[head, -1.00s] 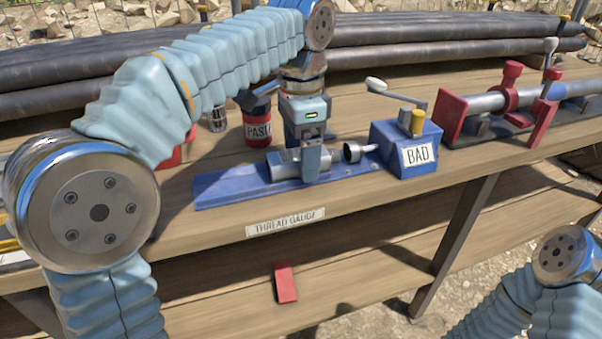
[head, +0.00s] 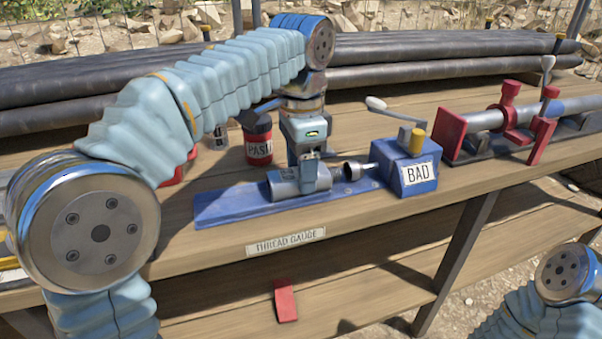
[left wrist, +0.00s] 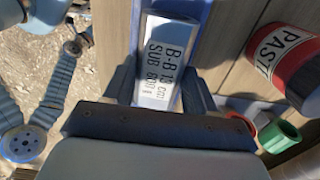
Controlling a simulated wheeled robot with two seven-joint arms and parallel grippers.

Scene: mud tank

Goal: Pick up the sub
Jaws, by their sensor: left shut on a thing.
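The sub is a short silver cylinder (head: 285,184) lying on the blue thread gauge base (head: 232,206) in the head view. In the left wrist view the sub (left wrist: 163,62) shows a printed label reading "SUB". My left gripper (head: 309,178) points down over the sub, with its fingers on either side, shut on it. The sub still lies at the level of the gauge base; I cannot tell whether it touches it. A gauge plug (head: 352,169) on a rod faces the sub's right end.
A blue box marked BAD (head: 405,170) with a crank and yellow knob stands right of the gauge. A red PASTE can (head: 258,143) stands behind my left gripper. A red clamp stand (head: 500,120) holds a pipe at right. Black pipes (head: 420,65) lie along the back.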

